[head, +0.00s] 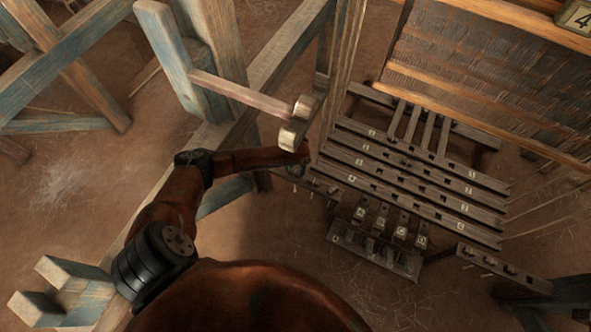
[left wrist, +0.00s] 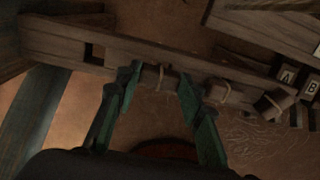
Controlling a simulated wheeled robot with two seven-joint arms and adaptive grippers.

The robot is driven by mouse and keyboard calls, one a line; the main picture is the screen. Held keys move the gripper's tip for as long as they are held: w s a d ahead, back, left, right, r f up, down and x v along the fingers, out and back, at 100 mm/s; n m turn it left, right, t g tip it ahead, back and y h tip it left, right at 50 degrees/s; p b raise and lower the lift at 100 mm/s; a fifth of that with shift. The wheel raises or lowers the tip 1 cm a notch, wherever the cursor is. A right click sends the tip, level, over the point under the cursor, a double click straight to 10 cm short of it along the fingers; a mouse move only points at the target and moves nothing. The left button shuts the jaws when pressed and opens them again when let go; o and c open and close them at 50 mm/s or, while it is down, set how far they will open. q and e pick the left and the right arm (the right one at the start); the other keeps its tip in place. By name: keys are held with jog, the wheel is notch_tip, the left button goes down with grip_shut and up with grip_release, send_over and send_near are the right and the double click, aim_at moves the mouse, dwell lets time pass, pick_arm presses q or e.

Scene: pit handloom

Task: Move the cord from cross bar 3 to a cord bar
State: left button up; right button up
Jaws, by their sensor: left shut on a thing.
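My left gripper (head: 300,168) is low at the left ends of the cross bars (head: 420,180), over a short wooden bar (head: 324,187). In the left wrist view the fingers of my left gripper (left wrist: 160,88) are shut on a small wooden piece wrapped with pale cord (left wrist: 158,75), right against a wooden bar with square holes (left wrist: 60,40). I cannot tell whether the piece sits in the bar. The cross bar numbers are too small to read surely. My right gripper is not in view.
Lettered blocks (head: 380,221) stand in front of the cross bars; blocks A and B also show in the left wrist view (left wrist: 288,75). A second short bar (head: 503,267) with pegs is at the right.

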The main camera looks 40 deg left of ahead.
pick_arm(q)
jog(key=o, duration=1.1)
jog(key=shift+r, duration=0.1)
